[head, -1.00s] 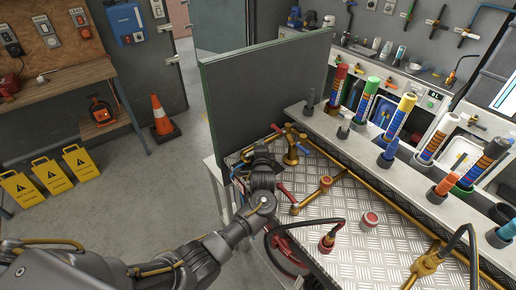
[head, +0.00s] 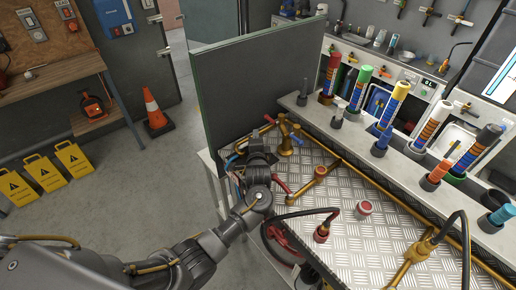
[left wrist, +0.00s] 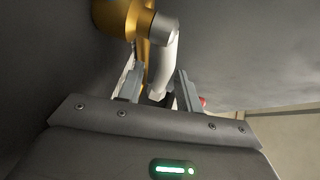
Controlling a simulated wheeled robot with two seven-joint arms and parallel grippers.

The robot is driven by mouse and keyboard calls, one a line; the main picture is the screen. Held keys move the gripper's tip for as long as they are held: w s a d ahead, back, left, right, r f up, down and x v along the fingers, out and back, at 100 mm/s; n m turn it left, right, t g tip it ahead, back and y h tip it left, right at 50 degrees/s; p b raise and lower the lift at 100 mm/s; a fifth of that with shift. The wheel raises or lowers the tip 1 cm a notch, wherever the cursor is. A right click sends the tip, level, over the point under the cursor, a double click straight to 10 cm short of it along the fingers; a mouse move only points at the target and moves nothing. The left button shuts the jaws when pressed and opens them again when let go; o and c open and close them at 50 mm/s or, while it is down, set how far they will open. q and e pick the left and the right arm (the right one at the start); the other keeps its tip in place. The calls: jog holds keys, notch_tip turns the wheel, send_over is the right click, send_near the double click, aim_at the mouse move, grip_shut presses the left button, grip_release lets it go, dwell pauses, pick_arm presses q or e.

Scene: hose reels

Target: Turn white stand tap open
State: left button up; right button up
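In the left wrist view, a white tap lever (left wrist: 163,62) hangs from a brass tap body (left wrist: 118,16). The lever's lower end lies between the two fingers of my left gripper (left wrist: 159,90). The fingers stand apart on either side of it, and I see no clear grip. In the head view my left gripper (head: 256,150) is at the left end of the metal bench, by the dark upright panel. My wrist and gripper hide the white lever there. My right gripper is not in view.
A brass fitting with a red part (head: 320,171), a red cap (head: 364,208) and a black hose (head: 462,232) are on the tread-plate bench (head: 375,245). The dark panel (head: 262,85) rises behind.

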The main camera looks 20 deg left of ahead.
pick_arm(q)
jog(key=v, duration=0.9)
jog(key=shift+d, duration=0.15)
